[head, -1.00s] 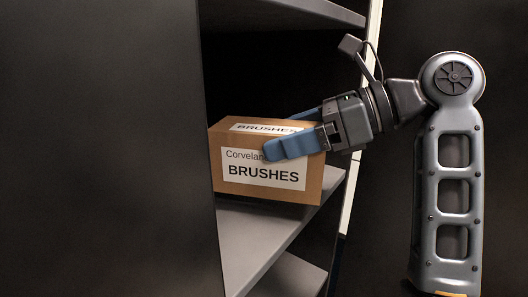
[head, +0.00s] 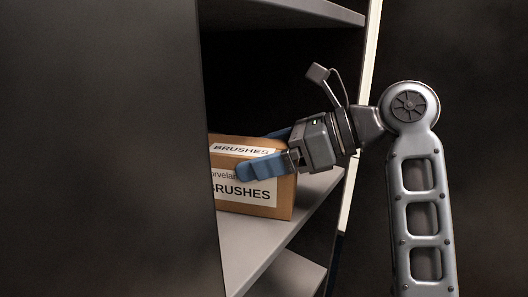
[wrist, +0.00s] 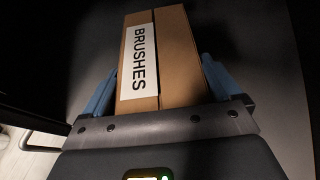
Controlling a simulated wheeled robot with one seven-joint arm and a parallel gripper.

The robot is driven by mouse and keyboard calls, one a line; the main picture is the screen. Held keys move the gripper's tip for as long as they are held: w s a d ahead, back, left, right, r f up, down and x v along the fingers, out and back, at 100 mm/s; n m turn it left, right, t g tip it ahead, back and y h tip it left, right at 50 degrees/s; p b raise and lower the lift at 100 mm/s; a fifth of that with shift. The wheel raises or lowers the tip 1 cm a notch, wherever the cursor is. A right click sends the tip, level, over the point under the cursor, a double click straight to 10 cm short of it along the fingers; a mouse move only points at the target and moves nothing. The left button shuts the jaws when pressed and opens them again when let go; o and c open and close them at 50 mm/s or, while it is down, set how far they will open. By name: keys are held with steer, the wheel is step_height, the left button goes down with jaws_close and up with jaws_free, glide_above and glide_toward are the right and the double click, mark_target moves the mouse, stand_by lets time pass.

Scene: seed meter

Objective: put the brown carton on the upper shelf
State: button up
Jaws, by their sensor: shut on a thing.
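The brown carton (head: 284,190), labelled BRUSHES, is inside the shelf unit, its left end hidden by the dark panel in the head view. My gripper (head: 258,155) is shut on it, with blue fingers on either side. The carton is low over the middle shelf board (head: 262,243); I cannot tell whether its bottom touches the board. In the wrist view the carton (wrist: 180,55) lies between both blue fingers, with its label upward. Another shelf board (head: 300,10) is above it.
A dark panel (head: 105,150) fills the left of the head view. A lower board (head: 290,275) shows below. A pale upright edge (head: 357,150) stands at the right of the opening. Between the carton and the board above there is dark free room.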

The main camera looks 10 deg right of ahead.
steer(key=o, duration=1.1)
steer(key=shift+o, duration=0.2)
steer(key=v, duration=1.2)
steer(key=shift+b, duration=0.45)
